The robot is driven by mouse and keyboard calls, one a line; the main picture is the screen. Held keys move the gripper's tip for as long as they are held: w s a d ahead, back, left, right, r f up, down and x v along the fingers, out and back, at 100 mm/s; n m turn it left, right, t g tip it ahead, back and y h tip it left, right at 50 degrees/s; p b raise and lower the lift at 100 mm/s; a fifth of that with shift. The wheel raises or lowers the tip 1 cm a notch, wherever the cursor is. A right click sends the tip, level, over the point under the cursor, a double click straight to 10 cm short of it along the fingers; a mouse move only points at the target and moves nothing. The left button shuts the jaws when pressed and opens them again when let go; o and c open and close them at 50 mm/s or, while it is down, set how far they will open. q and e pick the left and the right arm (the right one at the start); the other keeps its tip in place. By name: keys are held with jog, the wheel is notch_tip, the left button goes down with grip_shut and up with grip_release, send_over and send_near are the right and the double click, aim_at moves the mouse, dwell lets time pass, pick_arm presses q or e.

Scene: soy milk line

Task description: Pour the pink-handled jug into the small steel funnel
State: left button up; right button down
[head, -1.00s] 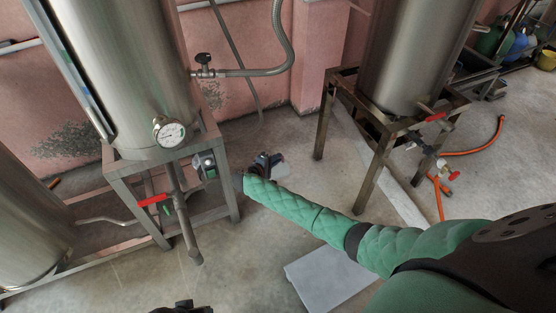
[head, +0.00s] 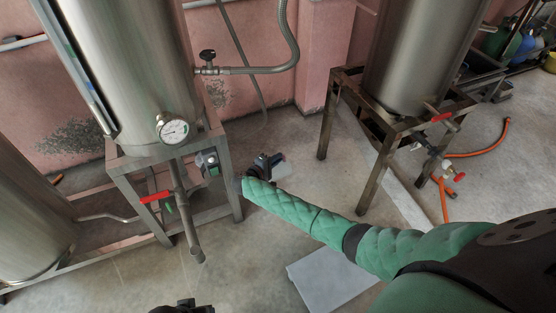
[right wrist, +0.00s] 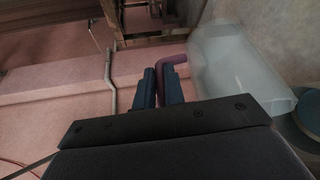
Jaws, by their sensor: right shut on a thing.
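The jug (head: 282,170) is a pale translucent vessel, small in the head view, held above the floor just right of the left tank stand. In the right wrist view the jug (right wrist: 232,68) fills the upper right, and its pink handle (right wrist: 178,61) lies at the fingers. My right gripper (head: 262,163) is shut on that handle; it also shows in the right wrist view (right wrist: 160,86). A dark part of my left gripper (head: 183,307) shows at the bottom edge, with its jaws unclear. I cannot make out the small steel funnel. The jug's contents are unclear.
A steel tank (head: 130,70) with a gauge (head: 172,129) and red-handled valve (head: 155,197) stands at left on a metal frame. Another tank (head: 415,60) stands at right, with orange hose (head: 485,150) beyond. A pale slab (head: 328,278) lies on the floor.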

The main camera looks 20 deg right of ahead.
jog(key=shift+s+a+r+n+t+h+b, duration=0.1)
jog(key=shift+a+n+t+h+b, duration=0.2)
jog(key=shift+a+h+b, duration=0.4)
jog(key=shift+a+r+n+t+h+b, duration=0.1)
jog(key=shift+a+n+t+h+b, duration=0.2)
jog(key=shift+a, duration=0.7)
jog(key=shift+a, duration=0.2)
jog(key=shift+a+h+b, duration=0.4)
jog(key=shift+a+h, duration=0.1)
jog(key=shift+h, duration=0.1)
dwell(0.7)
jog(key=shift+r, duration=0.1)
